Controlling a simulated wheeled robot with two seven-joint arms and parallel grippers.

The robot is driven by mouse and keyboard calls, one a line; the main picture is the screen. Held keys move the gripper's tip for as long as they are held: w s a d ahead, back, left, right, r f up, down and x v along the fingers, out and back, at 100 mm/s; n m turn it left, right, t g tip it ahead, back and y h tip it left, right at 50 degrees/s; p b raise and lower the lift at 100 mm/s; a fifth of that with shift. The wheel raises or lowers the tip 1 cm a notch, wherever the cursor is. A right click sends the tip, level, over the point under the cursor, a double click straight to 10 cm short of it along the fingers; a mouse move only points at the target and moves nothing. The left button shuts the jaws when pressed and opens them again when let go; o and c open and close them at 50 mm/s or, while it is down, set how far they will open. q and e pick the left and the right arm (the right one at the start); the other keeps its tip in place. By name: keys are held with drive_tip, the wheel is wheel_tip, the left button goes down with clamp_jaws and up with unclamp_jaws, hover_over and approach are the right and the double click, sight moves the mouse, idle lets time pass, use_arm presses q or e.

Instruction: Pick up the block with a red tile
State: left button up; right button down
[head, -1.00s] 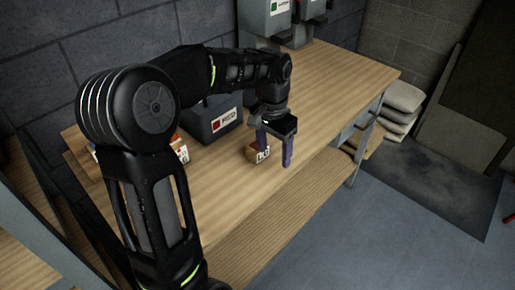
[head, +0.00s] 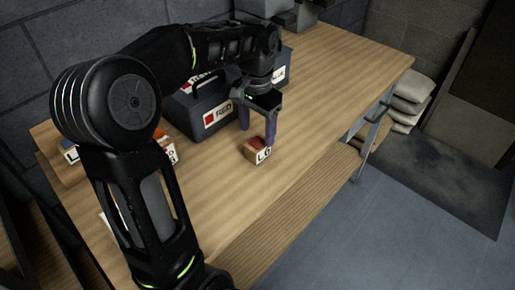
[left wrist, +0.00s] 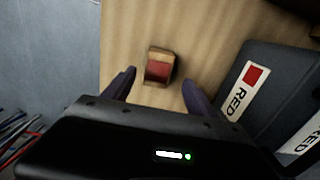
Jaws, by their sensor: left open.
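A small wooden block with a red tile (head: 257,151) and a white lettered label sits on the workbench near its front edge. It also shows in the left wrist view (left wrist: 158,68), just beyond and between my fingertips. My left gripper (head: 257,133) is open, fingers pointing down, above and close to the block. In the left wrist view its two purple fingers (left wrist: 159,84) are spread wide with nothing between them. I cannot tell whether a finger touches the block. My right gripper is not in view.
A grey bin (head: 205,134) labelled RED with a red square stands behind my left gripper on the wooden workbench (head: 335,85). More blocks and a wooden tray (head: 65,170) lie at the left, partly behind my arm. The bench's right part is clear.

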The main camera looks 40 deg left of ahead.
sight(258, 143)
use_arm(q)
drive_tip(key=shift+f, duration=0.4)
drive_tip(key=shift+f, duration=0.1)
drive_tip(key=f, duration=0.5)
drive_tip(key=shift+s+d+p, duration=0.15)
drive_tip(key=shift+d+p, duration=0.05)
drive_tip(key=shift+p, duration=0.1)
drive_tip(key=shift+c, duration=0.6)
clamp_jaws()
